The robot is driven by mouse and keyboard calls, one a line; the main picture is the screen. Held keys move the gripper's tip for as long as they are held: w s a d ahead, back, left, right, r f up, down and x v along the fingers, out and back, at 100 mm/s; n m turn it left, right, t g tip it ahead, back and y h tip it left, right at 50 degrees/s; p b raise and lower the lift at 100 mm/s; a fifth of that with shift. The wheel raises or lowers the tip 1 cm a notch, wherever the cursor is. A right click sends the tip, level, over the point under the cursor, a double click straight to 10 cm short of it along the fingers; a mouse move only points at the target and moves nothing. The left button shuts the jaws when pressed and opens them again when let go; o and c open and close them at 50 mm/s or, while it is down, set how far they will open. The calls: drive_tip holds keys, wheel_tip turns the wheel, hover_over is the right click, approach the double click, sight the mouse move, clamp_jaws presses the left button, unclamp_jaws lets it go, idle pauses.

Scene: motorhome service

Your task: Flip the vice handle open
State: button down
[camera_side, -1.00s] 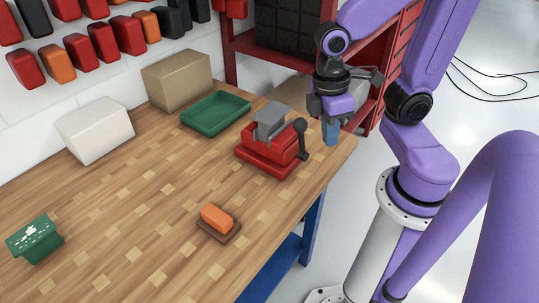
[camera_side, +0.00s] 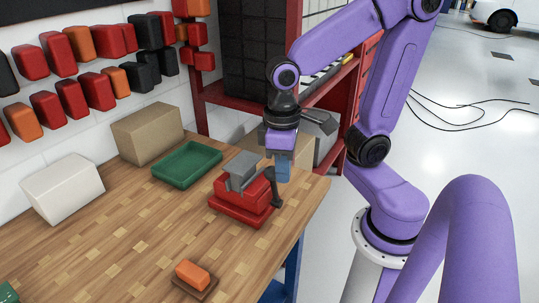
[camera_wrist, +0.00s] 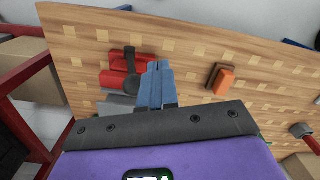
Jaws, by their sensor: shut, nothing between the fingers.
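The red vice (camera_side: 240,200) with grey jaws stands on the wooden bench near its right edge. I cannot tell whether the fingers touch the handle.
A green tray (camera_side: 187,182), a tan box (camera_side: 147,136) and a white box (camera_side: 62,187) stand along the wall. An orange and brown brush-like block (camera_side: 193,275) lies at the front. A red shelf frame (camera_side: 293,60) rises behind my gripper. The bench's middle is clear.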

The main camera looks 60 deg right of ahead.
drive_tip(key=w+d+r+m+g, duration=0.1)
drive_tip(key=w+d+r+m, duration=0.1)
drive_tip(key=w+m, duration=0.5)
drive_tip(key=w+d+r+m, duration=0.2)
drive_tip(key=w+m, duration=0.1)
drive_tip(key=m, duration=0.8)
drive_tip(key=d+r+m+y, duration=0.35)
drive_tip(key=d+m, duration=0.45)
drive_tip(key=m, duration=1)
drive_tip(key=s+a+f, duration=0.3)
drive_tip(key=a+f, duration=0.2)
drive_tip(key=f, duration=0.4)
drive_tip(key=shift+s+a+f+g+h, duration=0.2)
drive_tip(key=shift+a+f+g+h, duration=0.05)
drive_tip(key=shift+g+h, duration=0.1)
